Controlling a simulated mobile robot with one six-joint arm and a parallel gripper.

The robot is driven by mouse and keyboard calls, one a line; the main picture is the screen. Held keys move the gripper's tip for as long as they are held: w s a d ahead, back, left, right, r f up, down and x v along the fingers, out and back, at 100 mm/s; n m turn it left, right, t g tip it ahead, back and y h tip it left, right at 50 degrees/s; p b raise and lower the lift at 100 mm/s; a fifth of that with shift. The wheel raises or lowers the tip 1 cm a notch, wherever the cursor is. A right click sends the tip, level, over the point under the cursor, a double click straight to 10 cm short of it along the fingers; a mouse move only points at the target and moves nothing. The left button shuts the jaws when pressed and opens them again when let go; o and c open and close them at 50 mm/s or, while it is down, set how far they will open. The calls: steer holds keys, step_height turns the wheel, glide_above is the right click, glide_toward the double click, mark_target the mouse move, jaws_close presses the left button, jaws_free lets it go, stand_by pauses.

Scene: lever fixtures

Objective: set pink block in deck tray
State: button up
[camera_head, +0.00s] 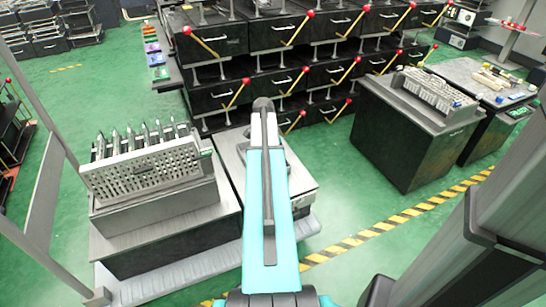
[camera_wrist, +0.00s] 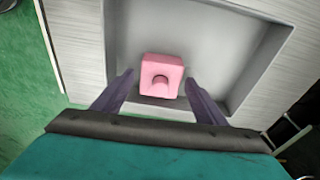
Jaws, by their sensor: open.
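In the head view my teal arm reaches over the light-topped deck (camera_head: 235,163) and hides the block and most of the tray.
A perforated metal rack (camera_head: 150,172) stands left of the deck. Black drawer units with red-knobbed levers (camera_head: 290,80) stand behind. A black cabinet (camera_head: 410,135) stands to the right. Green floor with a yellow-black stripe (camera_head: 385,229) lies open at front right.

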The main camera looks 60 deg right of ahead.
steer(key=shift+r, duration=0.1)
step_height(320, 180, up, 12)
steer(key=w+a+p, duration=0.1)
steer(key=p, duration=0.2)
steer(key=shift+a+p, duration=0.25)
steer(key=shift+p, duration=0.05)
stand_by(0.8)
